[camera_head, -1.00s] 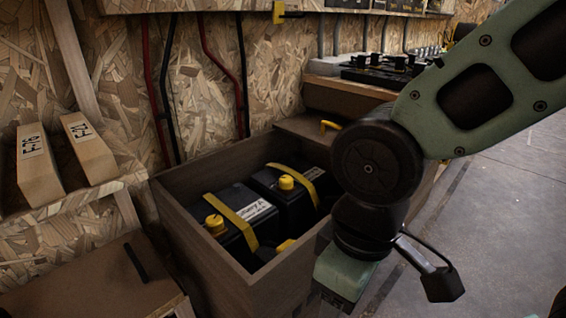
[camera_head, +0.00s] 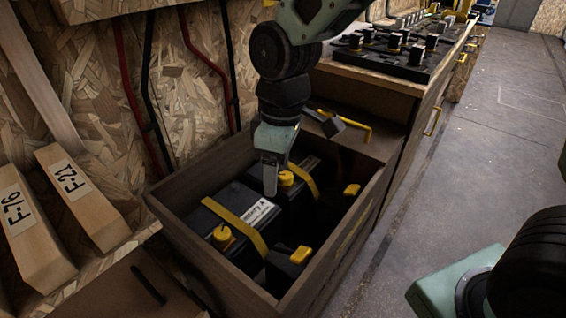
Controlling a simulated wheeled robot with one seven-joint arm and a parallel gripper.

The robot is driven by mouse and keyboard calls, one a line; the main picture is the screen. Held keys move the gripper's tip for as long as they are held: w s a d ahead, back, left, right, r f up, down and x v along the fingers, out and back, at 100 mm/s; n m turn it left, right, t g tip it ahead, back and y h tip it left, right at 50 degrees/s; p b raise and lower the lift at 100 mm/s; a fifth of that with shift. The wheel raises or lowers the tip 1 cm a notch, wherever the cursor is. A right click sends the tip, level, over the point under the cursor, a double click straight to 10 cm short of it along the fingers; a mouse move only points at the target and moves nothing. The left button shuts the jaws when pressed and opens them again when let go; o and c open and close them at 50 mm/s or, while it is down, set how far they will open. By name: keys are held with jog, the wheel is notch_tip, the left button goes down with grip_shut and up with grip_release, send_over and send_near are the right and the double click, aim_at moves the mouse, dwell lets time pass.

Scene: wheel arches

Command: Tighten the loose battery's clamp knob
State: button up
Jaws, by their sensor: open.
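Two black batteries stand side by side in a brown wooden box, each with a yellow strap and a yellow knob. The nearer battery (camera_head: 240,200) has a white label, a strap (camera_head: 236,222) and a knob (camera_head: 223,236). The farther battery (camera_head: 311,163) has a strap (camera_head: 303,181) and a knob (camera_head: 286,178). My gripper (camera_head: 270,188) points down over the box, with its fingers just left of the farther knob. It is open; I cannot tell whether it touches the knob. Part of the farther battery is hidden behind my gripper. Which battery is loose does not show.
The box wall (camera_head: 341,246) rises around the batteries. Yellow blocks (camera_head: 301,254) sit at their front ends. Behind is a cabinet with a yellow handle (camera_head: 354,124) and a black panel of posts (camera_head: 386,54). Labelled wooden blocks (camera_head: 82,197) stand at left.

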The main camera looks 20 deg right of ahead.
jog(key=w+d+r+n+p, duration=0.1)
jog(key=w+d+n+p, duration=0.2)
jog(key=w, duration=0.6)
jog(key=p, duration=0.3)
send_over(286, 175)
notch_tip(286, 175, down, 2)
jog(key=shift+n+h, duration=0.3)
jog(key=shift+h, duration=0.1)
notch_tip(286, 175, down, 17)
jog(key=b, duration=0.4)
jog(key=c, duration=1)
